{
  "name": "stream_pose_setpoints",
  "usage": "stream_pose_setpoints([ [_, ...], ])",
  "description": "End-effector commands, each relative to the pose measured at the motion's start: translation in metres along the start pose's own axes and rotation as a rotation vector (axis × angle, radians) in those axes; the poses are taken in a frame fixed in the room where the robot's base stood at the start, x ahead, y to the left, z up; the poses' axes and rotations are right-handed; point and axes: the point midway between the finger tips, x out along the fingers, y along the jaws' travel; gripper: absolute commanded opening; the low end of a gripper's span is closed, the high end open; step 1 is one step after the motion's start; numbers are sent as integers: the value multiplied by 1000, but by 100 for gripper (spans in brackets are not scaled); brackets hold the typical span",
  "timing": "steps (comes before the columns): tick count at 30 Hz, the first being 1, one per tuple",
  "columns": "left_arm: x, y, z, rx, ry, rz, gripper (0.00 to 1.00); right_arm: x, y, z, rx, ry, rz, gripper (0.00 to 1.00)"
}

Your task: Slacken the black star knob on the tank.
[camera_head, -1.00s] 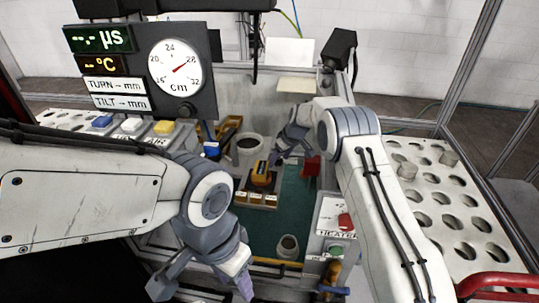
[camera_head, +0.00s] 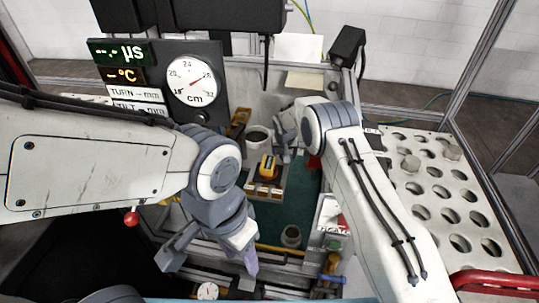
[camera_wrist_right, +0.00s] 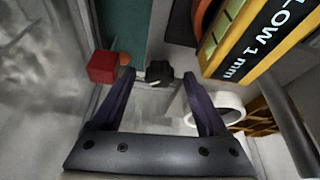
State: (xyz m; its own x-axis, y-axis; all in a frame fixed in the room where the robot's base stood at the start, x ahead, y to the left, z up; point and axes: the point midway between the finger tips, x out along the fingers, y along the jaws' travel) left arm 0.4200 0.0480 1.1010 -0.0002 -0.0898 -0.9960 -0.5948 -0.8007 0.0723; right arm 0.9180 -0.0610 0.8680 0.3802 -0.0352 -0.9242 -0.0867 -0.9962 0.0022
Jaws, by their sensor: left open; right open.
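The black star knob (camera_wrist_right: 159,72) shows in the right wrist view, at the far side of a pale grey surface that looks like part of the tank. My right gripper (camera_wrist_right: 159,78) is open, with its dark fingertips apart on either side of the knob in the picture; I cannot tell whether they touch it. In the head view my right arm and wrist (camera_head: 284,122) reach to the back of the tank (camera_head: 240,92), and I cannot make out the knob there. My left gripper (camera_head: 210,262) is open and empty at the front left.
A yellow instrument (camera_head: 267,168) stands in the middle of the tank and fills the upper right of the wrist view. A red block (camera_wrist_right: 102,66) and a white ring (camera_wrist_right: 222,107) flank the knob area. A perforated rack (camera_head: 425,190) stands at right.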

Motion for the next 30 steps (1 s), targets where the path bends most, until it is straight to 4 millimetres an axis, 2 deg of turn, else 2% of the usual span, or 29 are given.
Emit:
stream_pose_setpoints([
  [1,5,0,0,0,0,0,50,-13,0,-3,-3,6,-4,76],
  [15,28,-2,2,0,0,0,50,-108,0,0,-2,4,-6,76],
  [30,28,-2,2,0,0,0,50,-187,-25,58,442,-113,-61,76],
])
